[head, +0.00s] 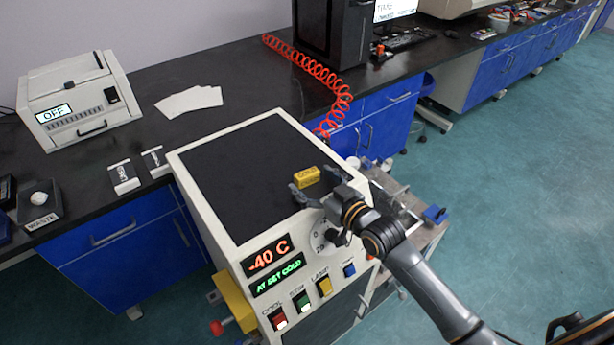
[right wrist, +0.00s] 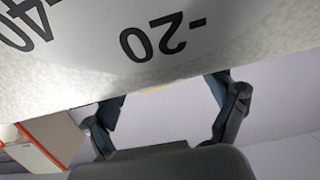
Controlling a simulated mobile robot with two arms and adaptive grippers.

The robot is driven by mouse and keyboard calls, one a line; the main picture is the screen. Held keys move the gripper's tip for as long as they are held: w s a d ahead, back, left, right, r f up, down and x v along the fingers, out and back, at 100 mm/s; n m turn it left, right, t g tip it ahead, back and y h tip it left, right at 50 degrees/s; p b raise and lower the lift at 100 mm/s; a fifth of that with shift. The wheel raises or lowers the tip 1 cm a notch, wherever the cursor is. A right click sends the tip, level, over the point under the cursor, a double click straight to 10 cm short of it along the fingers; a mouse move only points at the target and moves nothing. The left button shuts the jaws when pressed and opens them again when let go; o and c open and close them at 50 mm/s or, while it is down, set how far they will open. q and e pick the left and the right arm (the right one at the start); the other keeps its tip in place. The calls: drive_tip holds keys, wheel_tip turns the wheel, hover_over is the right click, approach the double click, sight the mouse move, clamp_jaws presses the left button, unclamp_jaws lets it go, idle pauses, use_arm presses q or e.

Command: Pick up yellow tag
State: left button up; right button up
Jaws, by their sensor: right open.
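The yellow tag (head: 306,175) is a small block with dark lettering in the head view. It sits on the black top of the cream machine (head: 212,212), near its front right edge. My right gripper (head: 311,185) is open, with one finger to the left of the tag and the other to its right. Whether the fingers touch it cannot be told. In the right wrist view the open fingers (right wrist: 165,95) show, with only a thin yellow sliver (right wrist: 151,89) between them past the panel edge. My left gripper is not in view.
The machine's front has a dial (head: 322,238) close under my right gripper, a red -40 C display (head: 268,255) and several buttons. A coiled red hose (head: 318,88) runs behind. The rest of the machine's black top is clear.

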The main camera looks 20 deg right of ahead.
drive_tip(key=c, duration=1.1)
drive_tip(key=shift+o, duration=0.2)
drive_tip(key=shift+r, duration=0.15)
